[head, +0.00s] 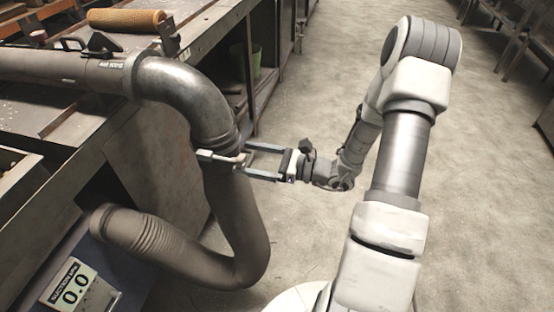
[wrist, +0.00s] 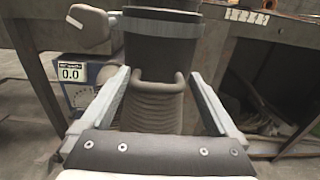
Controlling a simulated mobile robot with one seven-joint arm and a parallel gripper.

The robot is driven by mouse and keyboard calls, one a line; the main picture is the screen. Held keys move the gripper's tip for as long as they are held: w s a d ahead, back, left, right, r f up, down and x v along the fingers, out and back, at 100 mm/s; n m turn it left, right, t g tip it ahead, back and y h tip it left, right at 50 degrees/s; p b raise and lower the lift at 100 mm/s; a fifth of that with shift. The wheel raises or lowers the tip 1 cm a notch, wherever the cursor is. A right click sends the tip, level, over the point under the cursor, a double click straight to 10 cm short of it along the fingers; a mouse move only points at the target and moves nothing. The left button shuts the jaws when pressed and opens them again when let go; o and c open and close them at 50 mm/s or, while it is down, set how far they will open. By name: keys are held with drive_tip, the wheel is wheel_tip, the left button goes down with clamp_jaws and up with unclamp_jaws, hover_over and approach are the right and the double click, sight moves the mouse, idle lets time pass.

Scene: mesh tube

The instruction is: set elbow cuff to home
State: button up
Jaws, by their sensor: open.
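The grey metal elbow (head: 190,85) bends down from the horizontal pipe on the bench. Its lower end meets a dark cuff with a pale grey band (wrist: 160,22), above a ribbed hose (wrist: 150,112). A rounded grey loop (wrist: 158,86) sticks out below the band in the wrist view. My gripper (head: 242,160) is open at the elbow's lower end. In the wrist view its fingers (wrist: 162,84) stand either side of the loop, apart from it. Its far side is hidden.
The flexible hose (head: 235,225) hangs in a U beside the bench (head: 60,120). A display (head: 72,287) reading 0.0 stands at the lower left. An orange-brown roll (head: 125,20) lies on the bench. The floor (head: 320,90) to the right is mostly clear.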

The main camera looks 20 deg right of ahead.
drive_tip(key=p+v, duration=0.2)
drive_tip(key=v, duration=1.5)
drive_tip(key=shift+s+d, duration=0.15)
drive_tip(key=shift+r, duration=0.1)
drive_tip(key=s+a+r+n+g+h+p, duration=0.1)
drive_tip(key=s+a+r+n+g+h, duration=0.2)
drive_tip(key=a+r+n+g+h, duration=0.45)
drive_tip(key=s+a+r+n+g+h+p, duration=0.25)
drive_tip(key=s+a+r+n, duration=0.35)
drive_tip(key=n, duration=0.5)
wheel_tip(320, 180, up, 22)
drive_tip(key=s+n+t+h+p, duration=0.1)
drive_tip(key=n+t+h+p, duration=0.3)
drive_tip(key=p, duration=0.7)
drive_tip(key=a+n+t, duration=0.1)
drive_tip(key=n, duration=0.1)
drive_tip(key=shift+s+n+h, duration=0.3)
drive_tip(key=shift+s+n, duration=0.05)
